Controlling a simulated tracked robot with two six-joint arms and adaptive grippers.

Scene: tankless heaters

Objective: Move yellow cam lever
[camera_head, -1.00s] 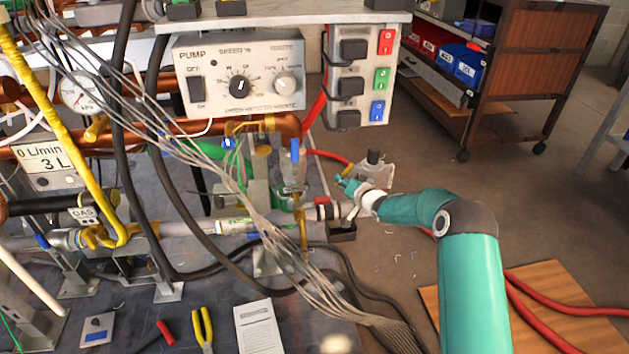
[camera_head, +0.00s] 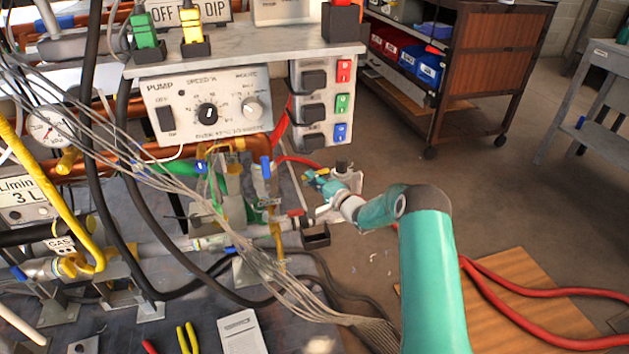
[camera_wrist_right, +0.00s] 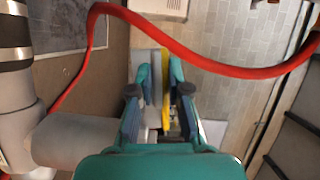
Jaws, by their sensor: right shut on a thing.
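The yellow cam lever (camera_wrist_right: 166,72) is a thin upright yellow piece between my right gripper's fingers (camera_wrist_right: 160,72) in the right wrist view. My right gripper (camera_head: 316,179) is shut on it. In the head view this gripper is just right of the blue-handled valve, above the end of the grey horizontal pipe. Only a small bit of yellow shows there, and the fingers hide most of the lever. The lever's lower end and mounting are hard to make out. My left gripper is not in view.
A red hose (camera_wrist_right: 220,68) crosses beyond the fingers in the right wrist view. The pump box (camera_head: 205,106) and a switch panel (camera_head: 322,105) are behind the gripper. Grey wires (camera_head: 215,215) run across the pipework to the left. Open floor (camera_head: 480,180) lies to the right.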

